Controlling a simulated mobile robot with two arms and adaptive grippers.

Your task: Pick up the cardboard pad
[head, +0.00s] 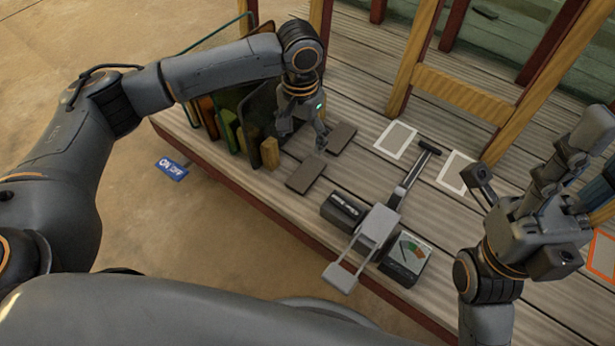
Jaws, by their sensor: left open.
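Two flat brown pads that look like cardboard lie on the plank deck: one farther back (341,138) and one nearer the front edge (306,173). I cannot tell which is the pad named in the task. My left gripper (302,131) points down above the deck, open and empty. Its right fingertip is beside or over the left edge of the farther pad in the picture; I cannot tell whether they touch. My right gripper (520,205) is at the right, away from both pads; its finger opening is unclear.
Dark green, brown and yellow boards (228,128) stand left of the pads. A grey lever device (376,225), a black box (343,211) and a gauge box (405,258) stand to the right. A wooden frame (462,92) rises behind. A blue ON/OFF sign (171,169) is at left.

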